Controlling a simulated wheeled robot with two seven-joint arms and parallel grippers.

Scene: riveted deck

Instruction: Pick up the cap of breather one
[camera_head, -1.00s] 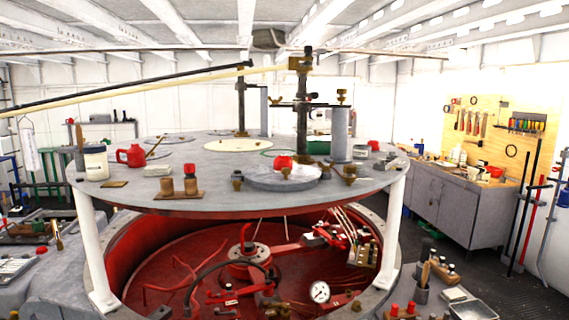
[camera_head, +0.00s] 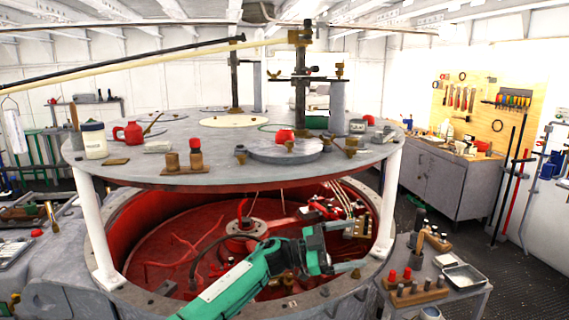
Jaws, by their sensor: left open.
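I cannot tell for certain which part is breather one or its cap. Several small red-topped pieces are candidates: a red knob (camera_head: 284,135) on the round grey plate on the deck, a red-topped peg (camera_head: 195,152) on a wooden block, and red-topped pieces (camera_head: 399,275) in a block on the right side cart. My left gripper (camera_head: 352,256) is open and empty. It reaches in from the bottom on a green arm, over the red well's front right edge, with its fingers pointing right, left of the cart and apart from its pieces. My right gripper is not in view.
The raised round grey deck (camera_head: 335,168) stands on white posts (camera_head: 387,205) above the red well (camera_head: 165,245). The side cart (camera_head: 465,300) holds wooden blocks and a metal tray (camera_head: 464,277). Dark floor (camera_head: 525,270) is clear at right.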

